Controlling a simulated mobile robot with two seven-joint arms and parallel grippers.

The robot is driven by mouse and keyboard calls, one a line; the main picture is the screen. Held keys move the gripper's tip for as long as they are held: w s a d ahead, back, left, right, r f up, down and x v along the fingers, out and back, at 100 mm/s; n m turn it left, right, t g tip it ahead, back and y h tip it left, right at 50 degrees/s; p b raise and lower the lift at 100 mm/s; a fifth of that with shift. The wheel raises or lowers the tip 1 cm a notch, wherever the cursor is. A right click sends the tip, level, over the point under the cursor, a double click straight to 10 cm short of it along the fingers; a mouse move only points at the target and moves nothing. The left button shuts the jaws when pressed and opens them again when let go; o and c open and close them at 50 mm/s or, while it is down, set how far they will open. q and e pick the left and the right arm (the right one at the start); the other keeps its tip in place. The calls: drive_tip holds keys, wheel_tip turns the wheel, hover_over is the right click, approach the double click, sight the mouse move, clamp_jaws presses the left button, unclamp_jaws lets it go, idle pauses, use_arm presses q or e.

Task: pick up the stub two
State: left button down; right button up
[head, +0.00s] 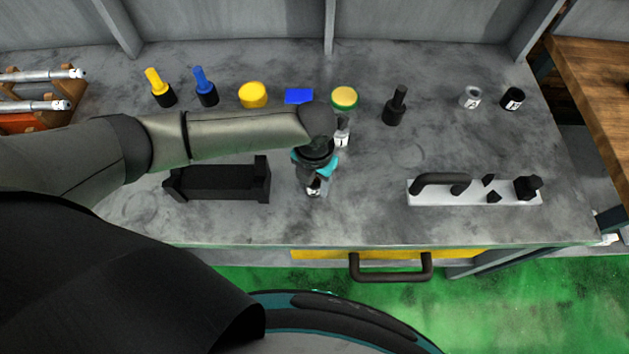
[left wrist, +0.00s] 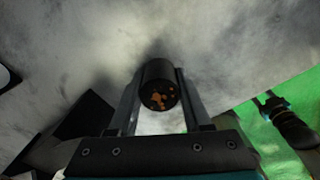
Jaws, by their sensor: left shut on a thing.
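My left gripper (head: 314,188) points down over the middle of the bench, near its front. In the left wrist view its two fingers (left wrist: 157,100) are shut on a short dark cylinder, which I take to be the stub (left wrist: 158,84). The stub's near end has orange, rust-like patches. No number can be read on it. In the head view the gripper and wrist mostly hide the stub. I cannot tell whether it touches the bench. My right gripper is not in view.
A black cradle (head: 217,183) stands left of the gripper. A white plate with black parts (head: 473,193) lies to the right. A small pale cylinder (head: 342,137) stands just behind the gripper. Yellow, blue and black items line the back. A drawer handle (head: 390,276) juts out in front.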

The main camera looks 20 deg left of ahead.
use_arm(q)
drive_tip(key=shift+w+r, duration=0.1)
drive_tip(key=shift+r, duration=0.1)
idle(0.3)
drive_tip(key=shift+r, duration=0.65)
wheel_tip(320, 180, up, 18)
drive_tip(key=p, duration=0.4)
drive_tip(key=a+r+m+b, duration=0.1)
drive_tip(key=m+b, duration=0.3)
drive_tip(key=m, duration=1.2)
drive_tip(key=a+r+m+b, duration=0.1)
drive_tip(key=a+m+b, duration=0.3)
drive_tip(key=m, duration=1.3)
drive_tip(key=shift+s+a+r+b, duration=0.25)
drive_tip(key=shift+a+r+b, duration=0.05)
drive_tip(key=shift+r+b, duration=0.1)
